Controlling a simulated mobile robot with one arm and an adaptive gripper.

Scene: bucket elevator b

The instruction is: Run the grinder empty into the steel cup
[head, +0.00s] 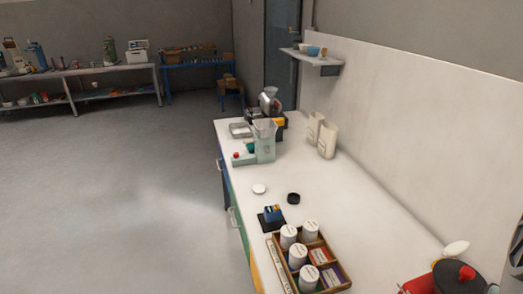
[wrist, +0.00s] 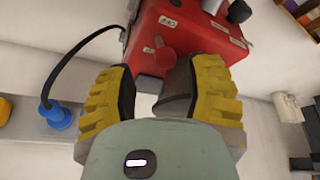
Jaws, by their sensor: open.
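The red machine, which looks like the grinder, (wrist: 180,35) is large and tilted at the top of the wrist view, with a red knob, small labels and a black cable. A red body with a dark round top (head: 458,278) is cut off at the bottom right of the head view, likely the same machine. My gripper (wrist: 168,90) is open, its yellow-backed dark pads spread just in front of the machine. A dark grey, rounded metal-looking piece (wrist: 177,92) shows between the pads; I cannot tell whether it is the steel cup or touches them.
A wooden tray (head: 272,247) of white-lidded jars stands on the white counter (head: 345,205). A small blue device (head: 272,214), a black ring (head: 293,198) and a white disc (head: 259,189) lie beyond it. A blue plug (wrist: 61,117) joins the cable. The counter's middle right is clear.

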